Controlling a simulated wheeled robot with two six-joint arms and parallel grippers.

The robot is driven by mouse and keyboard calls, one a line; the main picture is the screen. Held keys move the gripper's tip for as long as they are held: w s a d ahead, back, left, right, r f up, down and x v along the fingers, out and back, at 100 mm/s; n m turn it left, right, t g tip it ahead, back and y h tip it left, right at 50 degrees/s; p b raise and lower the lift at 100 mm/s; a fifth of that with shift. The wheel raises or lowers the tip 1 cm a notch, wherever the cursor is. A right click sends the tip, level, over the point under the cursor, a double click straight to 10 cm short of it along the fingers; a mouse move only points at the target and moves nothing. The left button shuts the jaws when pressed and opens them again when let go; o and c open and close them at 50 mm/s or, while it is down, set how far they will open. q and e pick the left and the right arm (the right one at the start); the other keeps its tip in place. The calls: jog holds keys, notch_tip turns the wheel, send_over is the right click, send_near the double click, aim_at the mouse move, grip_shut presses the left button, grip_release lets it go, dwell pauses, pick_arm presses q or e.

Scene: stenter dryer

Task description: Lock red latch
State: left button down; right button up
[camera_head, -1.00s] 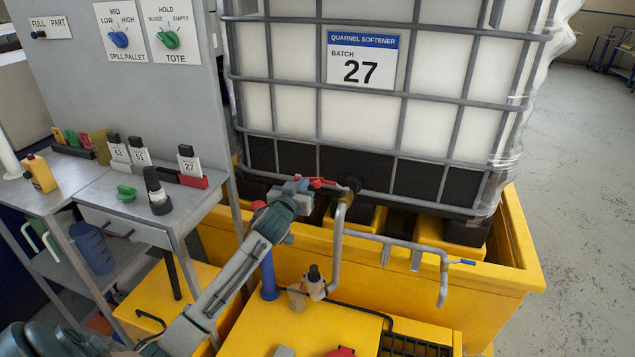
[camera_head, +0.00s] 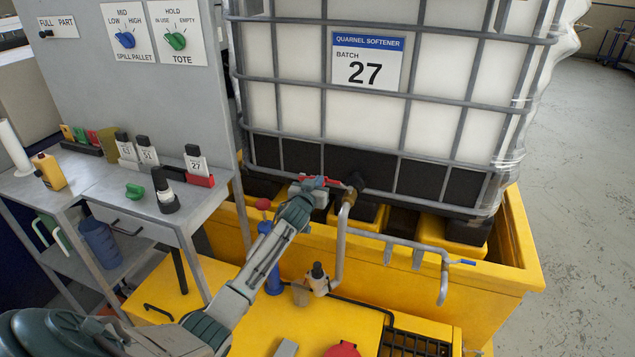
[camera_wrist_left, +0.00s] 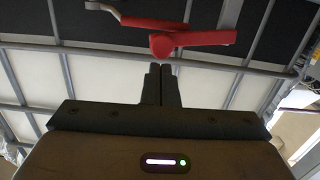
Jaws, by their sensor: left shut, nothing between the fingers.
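The red latch (camera_head: 322,182) is a red lever at the tote's outlet, low on the front of the caged white tote. In the left wrist view the red latch (camera_wrist_left: 180,23) shows as a long red bar with a rounded knob, just beyond my fingertips. My left gripper (camera_head: 318,194) is just below and in front of it in the head view. In the left wrist view its fingers (camera_wrist_left: 160,70) are together and empty, with a small visible gap to the red knob. My right gripper is not in view.
The tote stands in a yellow spill pallet (camera_head: 513,235). A grey pipe (camera_head: 390,239) runs right from the outlet. A grey bench (camera_head: 120,205) with numbered bottles stands at left. A blue post (camera_head: 273,278) rises near my left arm. Open floor lies at right.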

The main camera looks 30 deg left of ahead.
pick_arm(q)
jog(key=f+b, duration=0.1)
jog(key=f+m+b, duration=0.1)
jog(key=b, duration=0.1)
jog(key=shift+w+d, duration=0.15)
jog(key=shift+d, duration=0.2)
jog(key=shift+r, duration=0.25)
